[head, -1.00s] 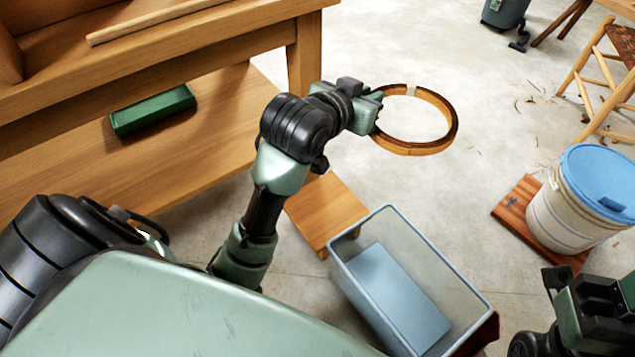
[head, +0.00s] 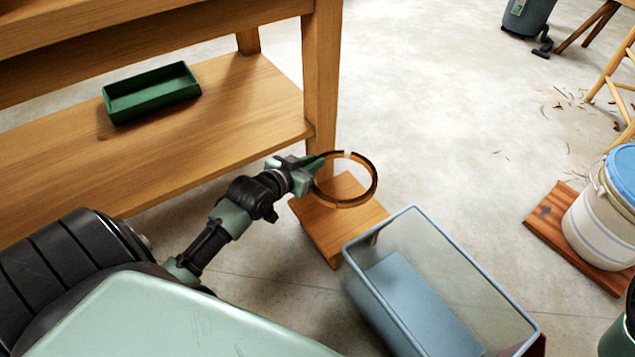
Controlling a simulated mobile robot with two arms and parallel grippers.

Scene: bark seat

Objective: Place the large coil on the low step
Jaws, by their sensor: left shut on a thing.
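The large coil (head: 374,178) is a brown ring with a pale tie on its far rim. My left gripper (head: 316,172) is shut on its left side. The low step (head: 350,233) is a small square wooden stool on the floor beside the workbench leg. In the head view the coil overlaps the far part of the step's top. I cannot tell whether it touches the step or hangs above it. A dark green piece at the lower right edge looks like part of my right arm; its gripper is not visible.
A blue-grey bin (head: 372,280) stands close to the step's near right. The workbench (head: 322,80) is on the left, with a green tray (head: 150,92) on its lower shelf. A lidded bucket (head: 597,222) stands on a wooden board (head: 552,222) at right. Open floor lies between.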

